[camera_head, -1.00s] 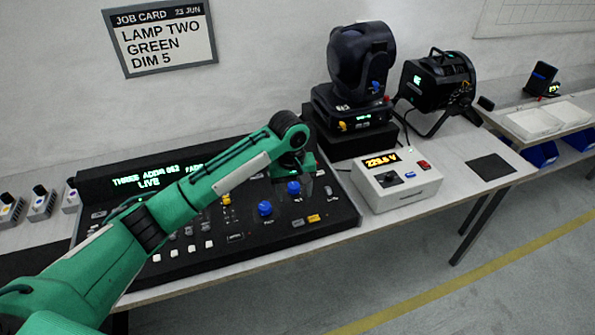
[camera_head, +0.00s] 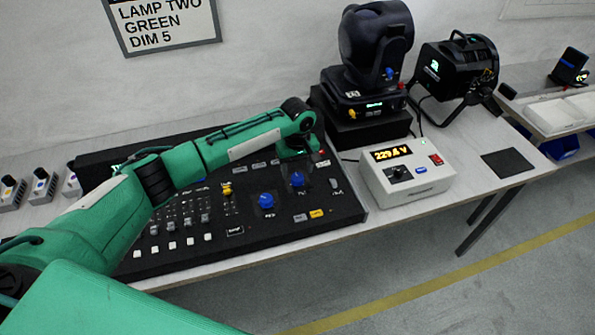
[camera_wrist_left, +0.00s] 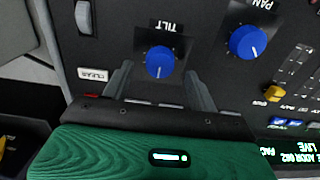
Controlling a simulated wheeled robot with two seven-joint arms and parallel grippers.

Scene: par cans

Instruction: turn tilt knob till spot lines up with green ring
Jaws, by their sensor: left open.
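The blue tilt knob (camera_head: 297,179) is on the black console (camera_head: 345,205), right of the blue pan knob (camera_head: 266,200). In the left wrist view the tilt knob (camera_wrist_left: 160,60) shows a pale pointer line towards the bottom of the picture; the pan knob (camera_wrist_left: 248,42) is to its right. My left gripper (camera_wrist_left: 158,72) is open, with a finger on either side of the tilt knob and gaps showing; I cannot tell its height above the panel. In the head view the left gripper (camera_head: 297,150) is just behind the knob. The spot and green ring are not in view.
A moving-head lamp (camera_head: 376,50) and a black par can (camera_head: 455,70) stand behind the console. A white voltage box (camera_head: 408,178) reading about 229 V is to its right. A job card (camera_head: 165,20) hangs on the wall. A dark pad (camera_head: 508,163) lies on the right of the bench.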

